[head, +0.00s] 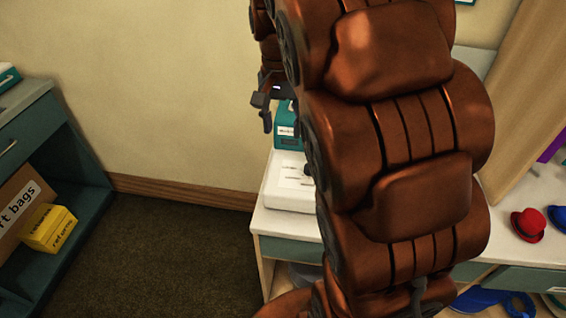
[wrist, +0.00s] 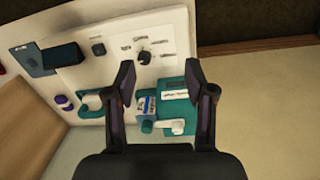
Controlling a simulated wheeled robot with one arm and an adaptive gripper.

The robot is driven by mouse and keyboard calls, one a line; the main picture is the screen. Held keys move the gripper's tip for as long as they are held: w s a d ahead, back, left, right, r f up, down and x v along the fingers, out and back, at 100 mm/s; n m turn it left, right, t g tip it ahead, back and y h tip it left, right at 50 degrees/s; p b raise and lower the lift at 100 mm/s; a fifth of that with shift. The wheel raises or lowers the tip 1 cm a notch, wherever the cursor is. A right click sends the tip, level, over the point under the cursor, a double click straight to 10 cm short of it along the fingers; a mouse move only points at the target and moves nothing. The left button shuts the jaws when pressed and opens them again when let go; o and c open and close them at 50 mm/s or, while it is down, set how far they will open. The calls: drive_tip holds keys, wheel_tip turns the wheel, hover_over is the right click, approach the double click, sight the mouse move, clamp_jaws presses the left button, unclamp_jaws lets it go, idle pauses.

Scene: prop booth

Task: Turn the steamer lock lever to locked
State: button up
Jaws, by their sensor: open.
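In the wrist view, a dark knob or lever (wrist: 144,57) stands on a white panel (wrist: 172,22), with small printed marks around it. The marks are too small to read, so I cannot tell its setting. A teal box (wrist: 175,88) with a label is beside it, and a white handle-like part (wrist: 178,126) shows below. In the head view, the white unit (head: 288,196) and teal box (head: 287,133) are partly hidden by my arm. My gripper (wrist: 160,75) is open, its fingers apart and nothing held; it also shows in the head view (head: 263,112), above the counter.
A blue-and-white item (wrist: 147,104) and a purple-topped item (wrist: 65,102) are nearby in the wrist view. A red hat (head: 528,224) lies on the counter at right. A teal shelf unit (head: 78,150) with yellow boxes (head: 48,228) stands at left. Open floor lies between.

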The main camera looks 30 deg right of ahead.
drive_tip(key=s+a+f+n, duration=0.2)
drive_tip(key=s+a+n, duration=0.1)
drive_tip(key=s, duration=0.5)
drive_tip(key=shift+a+f, duration=0.35)
drive_tip(key=shift+a, duration=0.45)
